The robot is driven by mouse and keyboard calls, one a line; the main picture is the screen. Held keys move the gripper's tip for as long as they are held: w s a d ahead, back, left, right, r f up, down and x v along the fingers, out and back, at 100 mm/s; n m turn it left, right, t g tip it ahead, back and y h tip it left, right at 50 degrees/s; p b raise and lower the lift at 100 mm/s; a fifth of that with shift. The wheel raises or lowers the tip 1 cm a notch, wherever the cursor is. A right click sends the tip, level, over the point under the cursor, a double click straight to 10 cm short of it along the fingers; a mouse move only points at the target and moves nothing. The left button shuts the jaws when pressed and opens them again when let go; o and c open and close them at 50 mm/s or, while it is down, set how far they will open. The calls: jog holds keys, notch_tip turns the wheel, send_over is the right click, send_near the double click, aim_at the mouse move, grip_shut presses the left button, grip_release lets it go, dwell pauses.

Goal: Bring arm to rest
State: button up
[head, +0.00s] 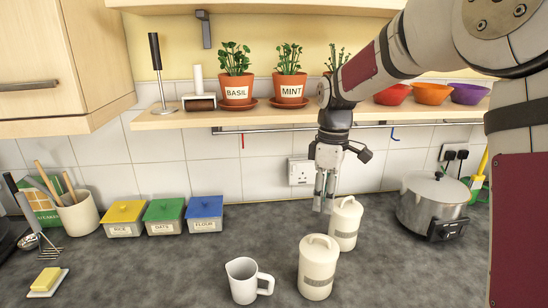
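My gripper (324,203) hangs at the end of my arm, fingers pointing down, above the grey worktop (190,262). It is beside the upper left of the rear cream lidded canister (345,224). The fingers look close together, but the view does not show clearly whether they are open or shut. I see nothing held between them. Whether the fingertips touch the canister is unclear. My arm reaches in from the upper right, passing in front of the herb shelf (190,119).
A second canister (318,268) and a white jug (243,280) stand in front. A steel cooker (433,206) stands right. Coloured-lid boxes (164,217) stand left. Potted herbs (236,92) and bowls (432,94) line the shelf; a rail (270,129) runs below it.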

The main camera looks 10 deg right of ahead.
jog(key=s+r+m+t, duration=0.2)
jog(key=s+m, duration=0.2)
jog(key=s, duration=0.4)
jog(key=s+r+m+t, duration=0.2)
jog(key=s+r+m, duration=0.1)
jog(key=s, duration=0.6)
jog(key=s+r+m+t+b, duration=0.1)
jog(key=s+m, duration=0.3)
jog(key=s, duration=0.4)
jog(key=shift+s+a+r+m+t, duration=0.2)
jog(key=shift+r+m+t, duration=0.2)
jog(key=shift+r+t, duration=0.35)
